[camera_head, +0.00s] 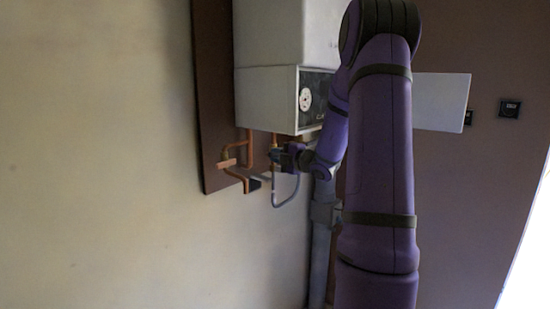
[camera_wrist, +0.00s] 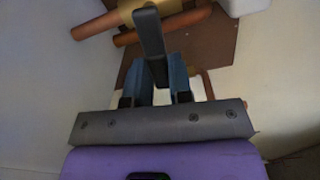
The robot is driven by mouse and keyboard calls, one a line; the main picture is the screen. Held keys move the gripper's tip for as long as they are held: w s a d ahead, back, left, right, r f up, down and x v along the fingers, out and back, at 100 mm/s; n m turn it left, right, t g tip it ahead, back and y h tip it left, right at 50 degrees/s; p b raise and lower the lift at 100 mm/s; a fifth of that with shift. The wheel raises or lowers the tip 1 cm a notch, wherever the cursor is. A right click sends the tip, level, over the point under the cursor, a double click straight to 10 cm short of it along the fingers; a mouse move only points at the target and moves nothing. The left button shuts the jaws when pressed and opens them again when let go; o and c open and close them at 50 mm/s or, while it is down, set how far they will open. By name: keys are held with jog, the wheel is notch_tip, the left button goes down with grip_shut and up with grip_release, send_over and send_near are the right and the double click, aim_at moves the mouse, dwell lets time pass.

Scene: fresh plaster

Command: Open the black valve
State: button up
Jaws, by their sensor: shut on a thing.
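The black valve's lever (camera_wrist: 150,32) shows in the wrist view as a flat dark bar, rising from a brass-coloured valve body (camera_wrist: 136,8). My gripper (camera_wrist: 157,70) has its two blue fingers on either side of the lower part of the lever and is shut on it. In the head view my gripper (camera_head: 278,156) is at the copper pipes just below the boiler, seen from behind my arm. The lever is too small and too covered there to make out clearly.
A white boiler (camera_head: 268,98) with a round dial hangs above my gripper on a brown board (camera_head: 212,100). Copper pipes (camera_head: 248,150) and a grey curved hose (camera_head: 287,202) are close by. A grey vertical pipe (camera_head: 320,250) runs below. The plaster wall at left is clear.

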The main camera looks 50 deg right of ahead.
jog(key=m, duration=0.2)
jog(key=r+m, duration=0.1)
jog(key=m, duration=0.1)
jog(key=d+r+m, duration=0.1)
jog(key=m, duration=0.1)
jog(key=shift+r+m, duration=0.1)
jog(key=shift+m, duration=0.2)
jog(key=o, duration=0.7)
jog(key=shift+o, duration=0.2)
jog(key=shift+s, duration=0.1)
jog(key=s, duration=1.1)
jog(key=shift+s+d, duration=0.4)
jog(key=shift+d, duration=0.05)
